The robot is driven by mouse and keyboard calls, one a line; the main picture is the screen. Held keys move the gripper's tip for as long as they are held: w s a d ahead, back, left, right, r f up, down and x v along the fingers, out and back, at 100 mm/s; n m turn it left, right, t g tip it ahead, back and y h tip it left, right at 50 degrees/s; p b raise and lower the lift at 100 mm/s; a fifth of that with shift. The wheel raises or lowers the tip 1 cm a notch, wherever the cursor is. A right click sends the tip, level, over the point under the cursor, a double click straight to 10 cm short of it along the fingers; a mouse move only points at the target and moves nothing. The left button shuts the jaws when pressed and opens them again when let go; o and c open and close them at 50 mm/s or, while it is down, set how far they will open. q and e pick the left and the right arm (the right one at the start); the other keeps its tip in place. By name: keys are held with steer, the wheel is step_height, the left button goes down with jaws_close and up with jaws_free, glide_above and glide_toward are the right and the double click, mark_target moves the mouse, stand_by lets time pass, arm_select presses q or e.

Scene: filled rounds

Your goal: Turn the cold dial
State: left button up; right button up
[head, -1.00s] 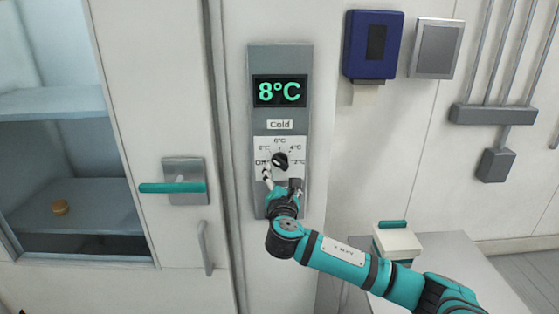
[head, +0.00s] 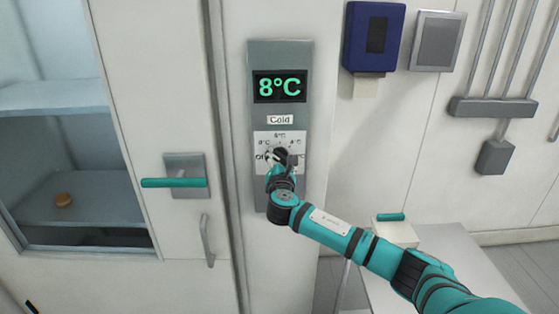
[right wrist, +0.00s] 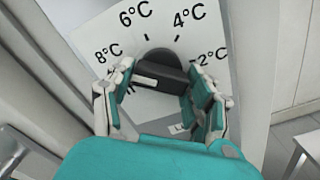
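The cold dial (head: 281,154) is a black knob with a white mark on a white scale plate, under a "Cold" label and a green display (head: 279,87) reading 8°C. In the right wrist view the dial (right wrist: 160,72) has its white mark towards the left, below the 8°C print. My right gripper (head: 282,160) is at the dial and partly hides it. In the right wrist view its fingers (right wrist: 163,88) stand apart on either side of the knob, very close to its ends; I cannot tell whether they touch. My left gripper is not in view.
Left of the grey panel (head: 262,190) is a glass-fronted door with a teal handle (head: 174,183). A blue box (head: 373,37) and a grey plate (head: 437,41) are on the wall at right. A white box (head: 396,233) stands on a low table (head: 455,250).

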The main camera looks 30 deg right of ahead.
steer(key=c, duration=0.7)
steer(key=shift+f, duration=0.1)
